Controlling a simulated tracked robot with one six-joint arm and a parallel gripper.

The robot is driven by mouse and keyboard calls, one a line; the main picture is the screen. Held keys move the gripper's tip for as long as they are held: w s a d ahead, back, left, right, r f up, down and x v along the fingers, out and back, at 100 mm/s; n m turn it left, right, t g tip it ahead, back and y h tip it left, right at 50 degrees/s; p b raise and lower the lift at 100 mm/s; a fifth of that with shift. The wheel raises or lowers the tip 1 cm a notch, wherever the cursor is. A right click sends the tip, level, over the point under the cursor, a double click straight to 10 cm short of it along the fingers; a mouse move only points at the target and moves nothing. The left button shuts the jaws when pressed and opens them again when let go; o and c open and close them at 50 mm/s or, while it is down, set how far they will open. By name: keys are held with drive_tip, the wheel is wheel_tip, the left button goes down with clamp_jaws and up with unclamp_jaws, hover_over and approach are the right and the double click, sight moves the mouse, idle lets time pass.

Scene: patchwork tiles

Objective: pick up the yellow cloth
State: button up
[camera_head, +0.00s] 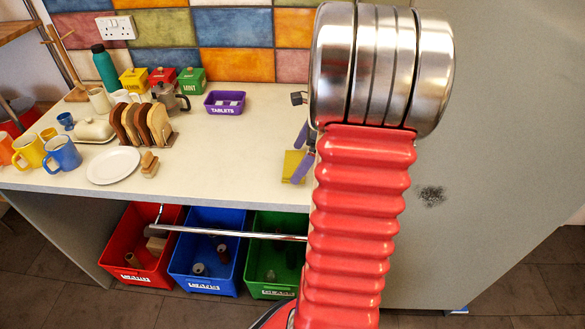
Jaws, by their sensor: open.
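The yellow cloth (290,161) lies flat on the pale countertop (240,140), left of my red ribbed arm. Only its left part shows; its right part is hidden behind my gripper and arm. My gripper (299,152) shows as two bluish-purple fingers just left of the arm. The fingers stand apart with a gap between them, over or beside the cloth's right side. I cannot tell how high they are above it.
A purple tablets tray (225,110), a toast rack (145,123) and a white plate (113,165) stand to the left. Red (125,255), blue (190,270) and green (270,290) bins sit below the counter, behind a metal rail (240,235).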

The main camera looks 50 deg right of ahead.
sight(296, 163)
drive_tip(key=shift+x, duration=0.85)
drive_tip(key=shift+c, duration=0.3)
drive_tip(key=c, duration=0.9)
drive_tip(key=shift+o, duration=0.2)
drive_tip(key=shift+w+a+r, duration=0.15)
drive_tip(key=shift+r, duration=0.25)
wheel_tip(296, 163, up, 6)
drive_tip(key=shift+r, duration=0.1)
drive_tip(key=w+a, duration=1.2)
drive_tip(key=w, duration=0.3)
drive_tip(key=shift+w, duration=0.2)
drive_tip(key=shift+a, duration=0.1)
